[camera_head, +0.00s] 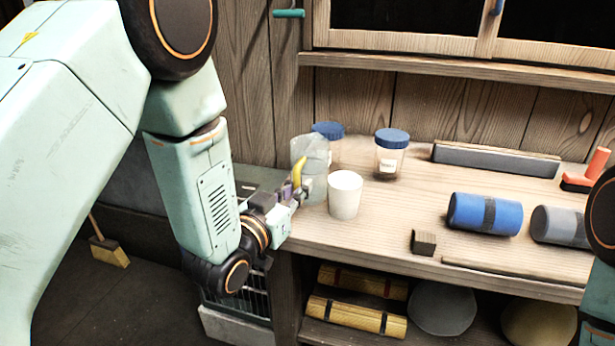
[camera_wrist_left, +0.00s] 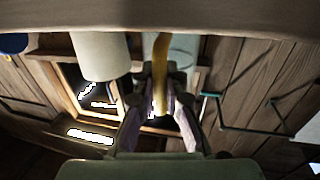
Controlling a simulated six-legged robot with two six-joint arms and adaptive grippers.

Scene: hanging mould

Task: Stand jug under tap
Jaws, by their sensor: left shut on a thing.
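A clear jug (camera_head: 316,158) with a yellow handle (camera_head: 299,171) is at the left end of the bench, beside a white cup (camera_head: 345,195). My left gripper (camera_head: 295,193) is shut on the yellow handle. In the left wrist view the handle (camera_wrist_left: 160,75) runs between the two fingers. I cannot tell whether the jug touches the bench. A teal fitting (camera_head: 289,13) on the wall at the upper left may be part of the tap. My right gripper is out of view.
Two blue-lidded jars (camera_head: 391,155) (camera_head: 328,130) stand behind the cup and jug. A blue roll (camera_head: 485,214), a grey roll (camera_head: 560,225) and a small dark block (camera_head: 424,243) lie to the right. A wooden shelf (camera_head: 450,70) runs above the bench (camera_head: 390,225).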

